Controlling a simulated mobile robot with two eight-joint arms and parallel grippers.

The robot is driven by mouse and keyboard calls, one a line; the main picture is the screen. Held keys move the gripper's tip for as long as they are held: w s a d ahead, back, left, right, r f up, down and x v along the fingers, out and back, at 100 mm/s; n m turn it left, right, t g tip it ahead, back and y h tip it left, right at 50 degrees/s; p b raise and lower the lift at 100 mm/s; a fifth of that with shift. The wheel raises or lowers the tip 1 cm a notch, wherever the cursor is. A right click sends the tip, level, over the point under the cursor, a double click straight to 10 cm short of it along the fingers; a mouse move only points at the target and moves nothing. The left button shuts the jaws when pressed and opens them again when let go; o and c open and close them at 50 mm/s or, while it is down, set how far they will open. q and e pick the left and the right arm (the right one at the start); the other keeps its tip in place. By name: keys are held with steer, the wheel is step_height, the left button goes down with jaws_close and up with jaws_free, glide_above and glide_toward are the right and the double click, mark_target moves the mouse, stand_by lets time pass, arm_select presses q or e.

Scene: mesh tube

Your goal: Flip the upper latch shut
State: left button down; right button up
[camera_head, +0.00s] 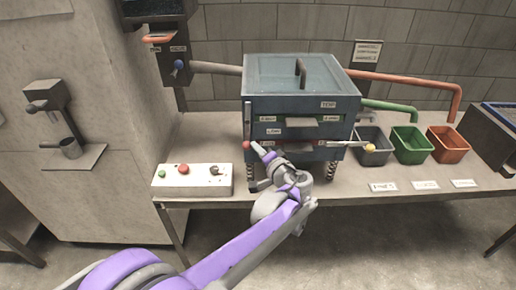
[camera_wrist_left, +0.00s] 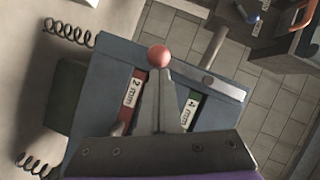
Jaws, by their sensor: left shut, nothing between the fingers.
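The blue-grey screen box (camera_head: 302,84) stands on springs on the bench, with labelled drawers in its front. A grey latch bar (camera_head: 248,118) runs upright along its front left edge, with a red ball (camera_head: 246,145) at its lower end. The bar (camera_wrist_left: 222,86), its pivot and the ball (camera_wrist_left: 158,56) also show in the left wrist view. A second rod with a yellow ball (camera_head: 369,148) sticks out level to the right, lower down. My left gripper (camera_head: 257,147) is shut and empty, its tips right beside the red ball; I cannot tell whether they touch.
A white control box (camera_head: 192,180) with buttons lies left of the screen box. Grey (camera_head: 371,146), green (camera_head: 412,146) and orange (camera_head: 448,145) bins stand to the right. Pipes run along the wall.

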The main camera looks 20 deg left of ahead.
arm_select(q)
steer(key=shift+s+a+f+m, duration=0.1)
steer(key=shift+a+f+m, duration=0.05)
steer(key=shift+a+m, duration=0.2)
steer(key=m, duration=0.1)
steer(key=a+y+b, duration=0.1)
steer(key=m, duration=0.1)
steer(key=shift+s+a+f+m+t+y+b, duration=0.25)
steer(key=shift+s+a+m+t+y+b, duration=0.05)
steer(key=shift+a+m+t, duration=0.1)
steer(key=s+a+r+m+t, duration=0.1)
steer(key=a+r+m+t, duration=0.3)
steer(key=m, duration=0.7)
steer(key=shift+s+a+t+y+b, duration=0.35)
steer(key=shift+a+t, duration=0.25)
steer(key=shift+a, duration=0.5)
steer(key=shift+r+m, duration=0.15)
steer(key=shift+m, duration=0.1)
